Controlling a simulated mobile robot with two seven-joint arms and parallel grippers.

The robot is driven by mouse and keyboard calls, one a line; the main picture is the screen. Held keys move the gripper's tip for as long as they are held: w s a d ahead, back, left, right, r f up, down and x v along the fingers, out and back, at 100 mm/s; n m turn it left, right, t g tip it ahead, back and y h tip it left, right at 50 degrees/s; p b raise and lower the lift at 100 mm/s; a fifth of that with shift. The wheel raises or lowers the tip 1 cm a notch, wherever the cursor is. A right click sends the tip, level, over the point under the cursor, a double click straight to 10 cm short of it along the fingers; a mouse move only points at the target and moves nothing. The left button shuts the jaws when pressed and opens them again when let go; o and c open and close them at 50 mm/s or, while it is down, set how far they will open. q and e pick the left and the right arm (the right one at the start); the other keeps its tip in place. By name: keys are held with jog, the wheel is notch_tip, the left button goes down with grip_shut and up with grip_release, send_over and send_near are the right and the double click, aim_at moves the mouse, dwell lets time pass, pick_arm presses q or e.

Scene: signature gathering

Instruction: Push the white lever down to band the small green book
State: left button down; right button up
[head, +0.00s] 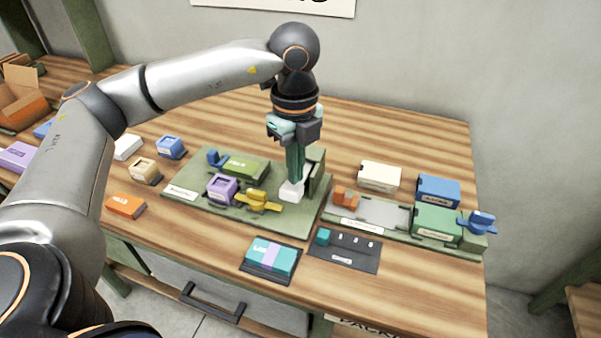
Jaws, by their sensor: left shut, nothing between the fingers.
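The white lever (292,190) stands at the right part of a green banding board on the table. My left gripper (294,180) points straight down with its fingers shut, right above the lever or touching it; I cannot tell which. The small green book (245,167) lies on the same board, left of the lever, between a blue piece (217,158) and the upright green post (316,170). A purple block (222,188) and a yellow piece (258,202) sit in front of the book. My right gripper is not in view.
A second green board (450,246) to the right carries an orange piece (345,199), a green box (436,224) and a blue knob (478,223). A teal book (270,257) lies on a dark mat in front. Several small boxes stand at the left.

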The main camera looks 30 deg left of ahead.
aim_at(296, 187)
pick_arm(q)
jog(key=shift+f+b, duration=0.5)
jog(key=shift+f, duration=0.05)
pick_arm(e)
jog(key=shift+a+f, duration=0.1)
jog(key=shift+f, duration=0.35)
